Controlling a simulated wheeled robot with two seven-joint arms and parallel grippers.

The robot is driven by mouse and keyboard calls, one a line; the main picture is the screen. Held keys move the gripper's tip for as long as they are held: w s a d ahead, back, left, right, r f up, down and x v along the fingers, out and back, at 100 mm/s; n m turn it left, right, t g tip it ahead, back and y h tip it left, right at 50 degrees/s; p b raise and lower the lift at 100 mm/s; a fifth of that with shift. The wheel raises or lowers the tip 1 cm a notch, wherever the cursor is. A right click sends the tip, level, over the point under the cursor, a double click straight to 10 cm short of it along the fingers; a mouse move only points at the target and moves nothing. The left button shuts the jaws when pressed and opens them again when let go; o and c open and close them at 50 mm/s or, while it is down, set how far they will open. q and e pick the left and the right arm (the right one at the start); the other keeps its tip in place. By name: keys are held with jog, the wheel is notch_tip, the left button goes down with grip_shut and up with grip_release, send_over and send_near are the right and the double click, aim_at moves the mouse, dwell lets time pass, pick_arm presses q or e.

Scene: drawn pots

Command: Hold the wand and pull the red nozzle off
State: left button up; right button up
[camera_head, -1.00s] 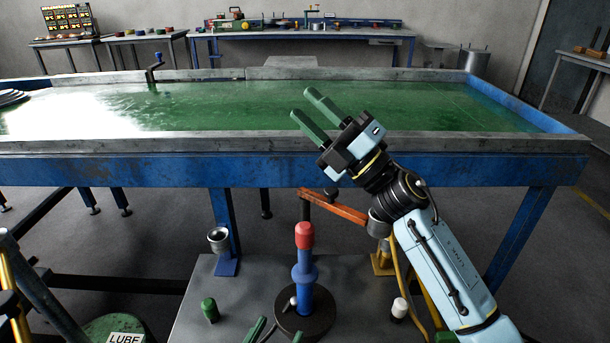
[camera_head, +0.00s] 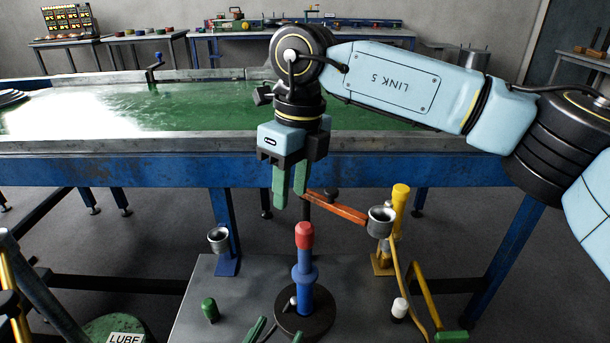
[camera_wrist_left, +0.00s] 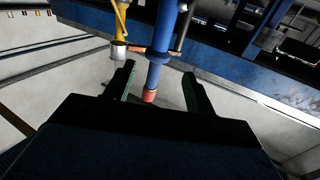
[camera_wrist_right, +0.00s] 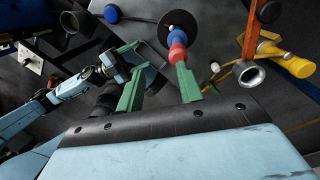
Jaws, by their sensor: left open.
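The blue wand (camera_head: 304,285) stands upright in a round black base (camera_head: 318,318) on a grey bench, with the red nozzle (camera_head: 304,236) on its top. The wand (camera_wrist_left: 160,55) and nozzle (camera_wrist_left: 149,96) also show in the left wrist view, between the fingers in the picture; the distance is unclear. My left gripper (camera_head: 261,331) is open at the bottom edge of the head view, mostly cut off. My right gripper (camera_head: 289,190) is open and empty, pointing down above the nozzle. In the right wrist view the nozzle (camera_wrist_right: 177,53) lies just beyond its fingertips.
An orange arm (camera_head: 338,207) with a metal cup (camera_head: 380,221) and a yellow cylinder (camera_head: 400,200) stand right of the wand. Another metal cup (camera_head: 218,239) is left. A green cap (camera_head: 210,310) and a white cap (camera_head: 399,308) flank the base. A blue-framed table (camera_head: 120,170) is behind.

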aim_at(302, 287)
jog(key=shift+w+d+r+t+h, duration=0.2)
jog(key=shift+w+d+h, duration=0.1)
jog(key=shift+d, duration=0.25)
jog(key=shift+w+d+r+t+h, duration=0.1)
jog(key=shift+w+d+r+h, duration=0.15)
jog(key=shift+d, duration=0.25)
pick_arm(q)
jog(key=x, duration=1.3)
jog(key=shift+w+d, duration=0.1)
jog(key=shift+w, duration=0.1)
pick_arm(e)
jog(key=shift+s, duration=0.1)
pick_arm(q)
grip_shut()
pick_arm(e)
jog(key=o, duration=0.3)
jog(key=shift+f, duration=0.1)
jog(key=shift+o, duration=0.2)
notch_tip(302, 287, down, 2)
jog(key=n, duration=0.7)
